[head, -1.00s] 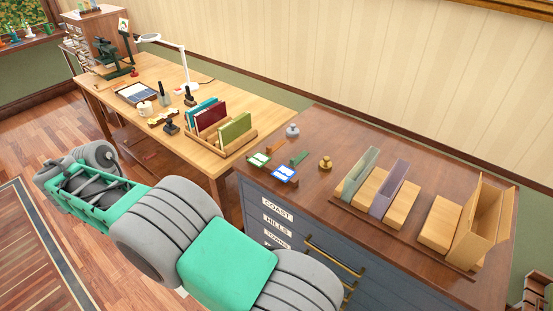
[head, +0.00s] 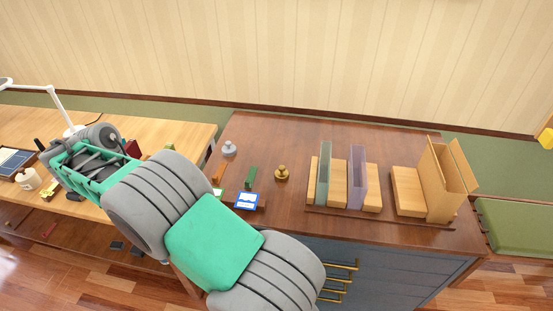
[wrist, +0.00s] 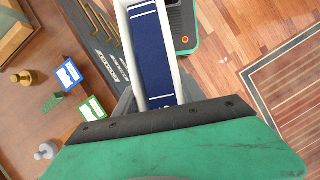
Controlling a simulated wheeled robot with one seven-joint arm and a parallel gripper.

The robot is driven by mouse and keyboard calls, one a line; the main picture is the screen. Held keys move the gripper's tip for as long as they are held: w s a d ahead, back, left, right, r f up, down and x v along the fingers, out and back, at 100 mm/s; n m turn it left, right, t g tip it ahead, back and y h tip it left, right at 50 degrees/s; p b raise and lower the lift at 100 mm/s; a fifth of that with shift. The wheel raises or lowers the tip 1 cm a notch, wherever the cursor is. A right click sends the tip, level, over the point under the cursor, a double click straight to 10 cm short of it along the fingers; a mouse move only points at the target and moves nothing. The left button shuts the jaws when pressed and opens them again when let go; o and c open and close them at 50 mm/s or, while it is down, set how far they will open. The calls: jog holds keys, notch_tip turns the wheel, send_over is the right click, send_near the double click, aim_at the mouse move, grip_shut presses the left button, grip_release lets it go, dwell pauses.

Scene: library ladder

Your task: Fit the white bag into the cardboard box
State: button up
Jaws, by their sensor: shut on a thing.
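The white bag (wrist: 172,50) shows in the wrist view as a slim white shape around a blue strip with white bands. My gripper (wrist: 155,97) is shut on it; the fingertips are mostly hidden. In the head view my own arm hides the gripper and the bag. The cardboard box (head: 440,185) stands upright on the right part of the dark wooden cabinet top, tall and narrow, with its flaps raised and open. The bag is apart from the box, well to its left.
Left of the box stand wooden blocks (head: 407,190), a purple divider (head: 357,178) and a grey-green divider (head: 325,172). A brass weight (head: 281,173), a grey weight (head: 229,149) and card holders (head: 248,200) lie farther left. A green cushioned bench (head: 515,230) is at right.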

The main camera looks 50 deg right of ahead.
jog(key=w+d+r+n+t+h+p, duration=0.1)
jog(key=w+d+n, duration=0.2)
jog(key=d, duration=1.1)
jog(key=w+d+r+n+h+p, duration=0.15)
jog(key=d+n, duration=0.25)
jog(key=d, duration=0.9)
jog(key=s+d+r+n+t+h, duration=0.1)
jog(key=s+d+n, duration=0.25)
jog(key=d, duration=0.95)
jog(key=s+d+r+n+t+h, duration=0.1)
jog(key=s+d+n, duration=0.25)
jog(key=d, duration=0.95)
notch_tip(320, 180, down, 10)
jog(key=shift+d+f+m+p, duration=0.15)
jog(key=shift+f+m+p, duration=0.1)
jog(key=shift+m+p, duration=0.15)
jog(key=shift+y, duration=0.25)
jog(key=o, duration=1.4)
jog(key=shift+f, duration=0.2)
jog(key=shift+c, duration=0.2)
